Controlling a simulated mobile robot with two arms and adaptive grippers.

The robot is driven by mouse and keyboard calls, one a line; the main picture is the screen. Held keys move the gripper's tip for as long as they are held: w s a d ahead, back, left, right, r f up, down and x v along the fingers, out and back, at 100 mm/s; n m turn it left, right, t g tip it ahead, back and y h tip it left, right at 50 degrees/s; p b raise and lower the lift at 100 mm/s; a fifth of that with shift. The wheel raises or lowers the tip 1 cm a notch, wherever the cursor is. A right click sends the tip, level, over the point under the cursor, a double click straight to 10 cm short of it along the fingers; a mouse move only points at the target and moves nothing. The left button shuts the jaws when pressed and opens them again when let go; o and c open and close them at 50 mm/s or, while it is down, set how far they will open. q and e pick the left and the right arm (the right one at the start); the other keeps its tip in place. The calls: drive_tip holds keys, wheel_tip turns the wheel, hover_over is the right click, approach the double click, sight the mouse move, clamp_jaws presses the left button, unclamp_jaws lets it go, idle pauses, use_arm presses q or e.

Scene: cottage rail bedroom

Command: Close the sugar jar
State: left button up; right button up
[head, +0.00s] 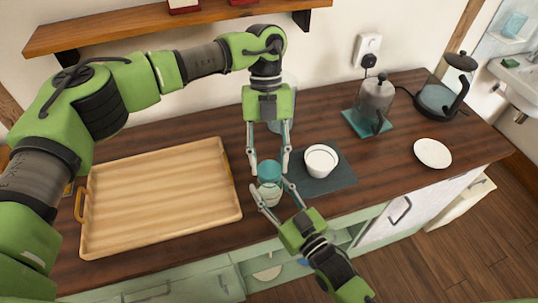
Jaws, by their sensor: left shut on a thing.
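The sugar jar (269,193) is a small pale jar near the front of the counter, between the tray and the dark mat. A teal lid (269,170) shows directly over its mouth; I cannot tell whether it is seated or just above. My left gripper (270,172) points down from above and is shut on the teal lid, a finger on each side. My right gripper (269,187) reaches in from the lower right, its spread fingers on either side of the jar body. Whether they touch the jar is unclear.
A white cup (321,159) stands on the dark mat (334,181), close right of the grippers. A wooden tray (160,197) fills the left counter. A glass canister (375,97), a kettle (437,101) and a white plate (432,153) stand at right.

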use_arm(q)
drive_tip(key=shift+f, duration=0.65)
idle(0.5)
